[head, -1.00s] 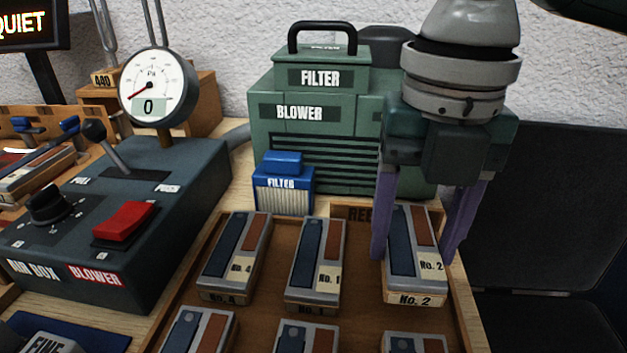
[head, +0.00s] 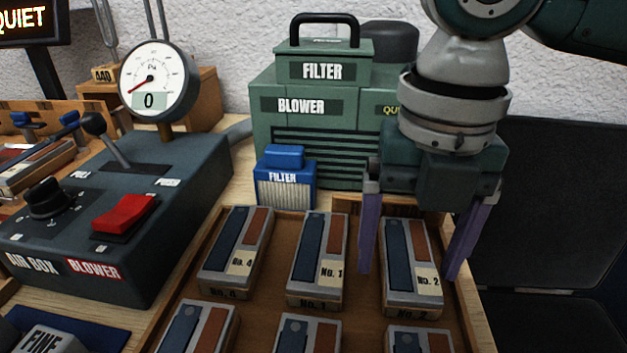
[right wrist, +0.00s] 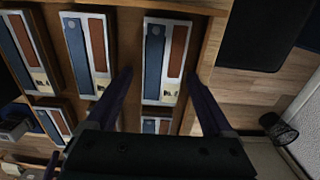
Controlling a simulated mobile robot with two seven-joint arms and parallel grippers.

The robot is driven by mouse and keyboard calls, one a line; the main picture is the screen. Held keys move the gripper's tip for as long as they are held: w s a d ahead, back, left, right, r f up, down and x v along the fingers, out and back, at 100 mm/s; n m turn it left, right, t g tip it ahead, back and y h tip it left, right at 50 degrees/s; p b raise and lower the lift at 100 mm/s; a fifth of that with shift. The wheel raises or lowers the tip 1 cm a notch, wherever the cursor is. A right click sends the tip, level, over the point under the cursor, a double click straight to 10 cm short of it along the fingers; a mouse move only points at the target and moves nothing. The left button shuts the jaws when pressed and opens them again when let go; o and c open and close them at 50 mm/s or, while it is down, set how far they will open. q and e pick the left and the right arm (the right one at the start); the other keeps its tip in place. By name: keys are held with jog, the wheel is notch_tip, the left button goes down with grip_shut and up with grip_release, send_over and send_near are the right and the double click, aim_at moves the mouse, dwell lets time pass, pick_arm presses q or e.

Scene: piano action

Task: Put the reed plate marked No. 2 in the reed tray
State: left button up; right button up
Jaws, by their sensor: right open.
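The reed plate marked No. 2 (head: 396,262) is a grey block with a blue strip, a brown strip and a cream label. It lies in the wooden reed tray (head: 461,318), at the right end of the far row. My right gripper (head: 411,272) is open, with one purple finger on each side of this plate and a gap at its left side. The right wrist view shows the plate (right wrist: 153,60) between and beyond the fingers (right wrist: 159,74). The tray's back-wall lettering is mostly hidden by my gripper. My left gripper is not in view.
Plates No. 1 (head: 304,256) and No. 4 (head: 229,250) lie to the left, with several more in the near row. A blue filter (head: 285,192) and green blower (head: 300,125) stand behind the tray. The air box (head: 130,215) stands at left.

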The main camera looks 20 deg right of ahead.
aim_at(409, 262)
notch_tip(409, 262, up, 12)
jog(key=p, duration=0.3)
jog(key=shift+r, duration=0.15)
dwell(0.4)
jog(key=s+a+r+m+t+y+p, duration=0.2)
jog(key=s+a+m+y+p, duration=0.2)
jog(key=a+m+p, duration=0.7)
jog(key=s+d+r+m+t+h+p, duration=0.15)
jog(key=s+d+m+p, duration=0.3)
jog(key=m, duration=0.45)
jog(key=s+d+r+m+h+p, duration=0.1)
jog(key=s+d+m+h+p, duration=0.1)
jog(key=s+d+m+p, duration=0.35)
notch_tip(409, 262, up, 37)
jog(key=w+m+p, duration=0.1)
jog(key=m+p, duration=0.1)
jog(key=p, duration=3.2)
jog(key=shift+w+d+p, duration=0.15)
jog(key=shift+w+p, duration=0.1)
jog(key=shift+p, duration=0.05)
